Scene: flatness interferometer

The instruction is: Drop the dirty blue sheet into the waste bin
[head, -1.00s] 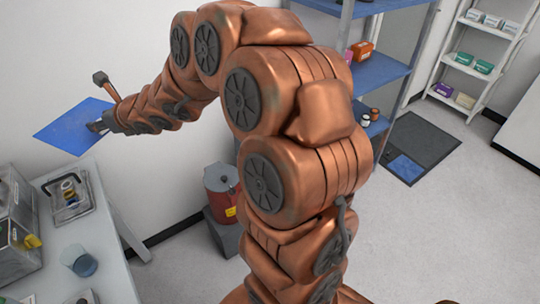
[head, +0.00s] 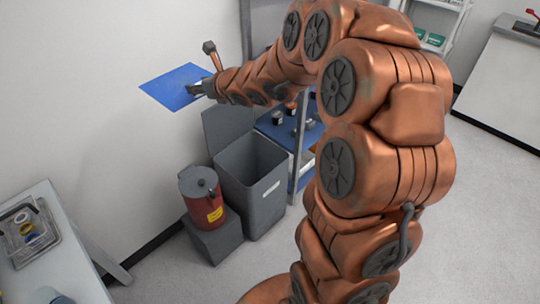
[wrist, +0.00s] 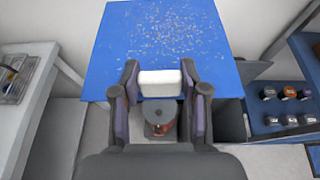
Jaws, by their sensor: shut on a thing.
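The dirty blue sheet (head: 178,87) is held out flat in the air to the left of my gripper (head: 205,88). In the wrist view the sheet (wrist: 155,35) is speckled with pale debris. My gripper (wrist: 160,84) is shut on a white block-like piece (wrist: 160,78) at the sheet's near edge. The grey waste bin (head: 252,200) stands on the floor below and to the right of the sheet, its lid raised at the back and its mouth open. In the wrist view the bin (wrist: 229,121) is partly hidden behind the sheet and finger.
A red can (head: 201,195) with a yellow label stands on a grey block just left of the bin. A table (head: 75,262) with a wire tray is at the lower left. A blue shelf unit (wrist: 270,85) with small items stands right of the bin.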

